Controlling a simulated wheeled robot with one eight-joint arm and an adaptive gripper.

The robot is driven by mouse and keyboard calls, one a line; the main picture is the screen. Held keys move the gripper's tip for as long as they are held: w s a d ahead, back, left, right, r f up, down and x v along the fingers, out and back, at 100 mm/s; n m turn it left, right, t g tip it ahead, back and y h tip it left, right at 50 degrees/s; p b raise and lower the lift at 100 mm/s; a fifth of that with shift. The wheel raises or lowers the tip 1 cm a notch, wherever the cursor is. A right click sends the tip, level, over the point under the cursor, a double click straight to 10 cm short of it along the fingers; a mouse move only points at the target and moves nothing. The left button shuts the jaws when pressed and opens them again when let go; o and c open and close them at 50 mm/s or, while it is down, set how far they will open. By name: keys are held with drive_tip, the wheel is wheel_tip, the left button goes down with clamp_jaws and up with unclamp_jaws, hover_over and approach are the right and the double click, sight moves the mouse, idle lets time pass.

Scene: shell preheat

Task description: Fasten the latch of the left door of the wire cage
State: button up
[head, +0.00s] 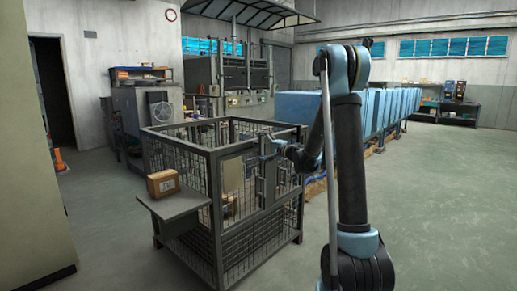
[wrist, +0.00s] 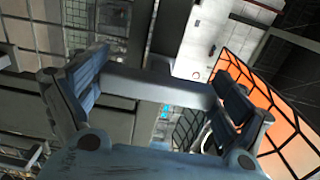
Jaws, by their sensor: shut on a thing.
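The wire cage (head: 210,183), a dark grey frame with mesh sides, stands left of my arm. Its near right side carries the doors, with a grey latch plate (head: 264,181) near the middle; I cannot clearly tell the left door's edges. My gripper (head: 272,149) is at the upper part of this side, just above the plate. In the wrist view my gripper (wrist: 160,78) has its two blue-grey fingers at either end of a grey bar (wrist: 155,87), gripping it. The bar appears to belong to the latch, but its link to the door is hidden.
A small shelf (head: 180,205) juts from the cage's left side with a cardboard box (head: 163,183) on it. A row of blue units (head: 345,108) stands behind my arm. The floor (head: 440,200) at the right is clear.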

drive_tip(key=shift+s+f, duration=0.15)
drive_tip(key=shift+s, duration=0.05)
drive_tip(key=o, duration=0.8)
drive_tip(key=shift+w, duration=0.1)
drive_tip(key=v, duration=1.2)
